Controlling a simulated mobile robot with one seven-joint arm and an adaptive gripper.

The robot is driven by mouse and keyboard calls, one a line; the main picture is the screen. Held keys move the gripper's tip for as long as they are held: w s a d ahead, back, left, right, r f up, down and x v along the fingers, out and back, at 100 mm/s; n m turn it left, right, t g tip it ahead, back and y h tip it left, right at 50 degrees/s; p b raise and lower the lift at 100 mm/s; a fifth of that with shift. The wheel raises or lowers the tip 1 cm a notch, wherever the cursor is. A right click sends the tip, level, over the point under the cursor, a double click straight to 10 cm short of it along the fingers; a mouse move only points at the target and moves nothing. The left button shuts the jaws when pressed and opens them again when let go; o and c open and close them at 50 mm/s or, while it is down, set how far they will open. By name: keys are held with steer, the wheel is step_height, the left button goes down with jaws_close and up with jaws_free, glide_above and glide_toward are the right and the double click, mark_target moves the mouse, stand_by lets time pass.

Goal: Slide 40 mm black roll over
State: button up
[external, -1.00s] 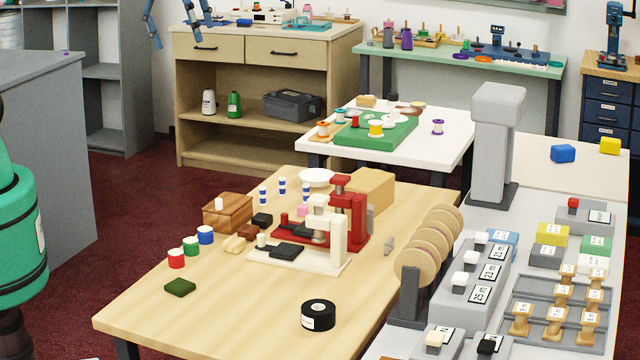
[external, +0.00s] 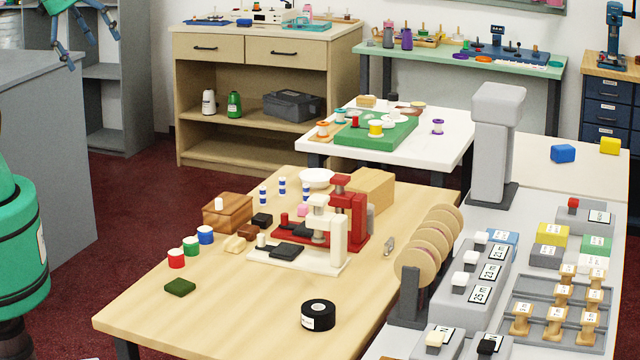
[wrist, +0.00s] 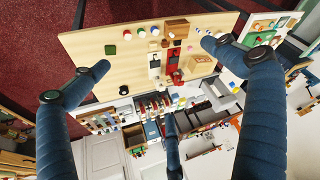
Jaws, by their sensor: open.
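A black roll (external: 318,315) with a white label on its side lies flat on the front right of the wooden table (external: 215,330). Its label is too small to read. It also shows in the wrist view (wrist: 123,90), near the table's edge. My gripper (external: 92,46), with blue fingers, is at the top left of the external view, far from the roll. In the wrist view my gripper (wrist: 160,76) has its fingers spread wide, open and empty, high above the tables.
A white press (external: 318,240) and a red press (external: 350,215) stand mid-table behind the roll. A dark green pad (external: 180,287) lies to the left. A stand of tan discs (external: 420,245) rises at right. The table left of the roll is clear.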

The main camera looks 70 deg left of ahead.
steer(key=shift+s+a+f+n, duration=0.15)
steer(key=shift+s+f+n, duration=0.1)
steer(key=shift+s, duration=0.15)
steer(key=shift+s+a+f+n, duration=0.15)
steer(key=shift+s+f, duration=0.05)
steer(key=shift+s, duration=0.2)
steer(key=shift+c, duration=0.3)
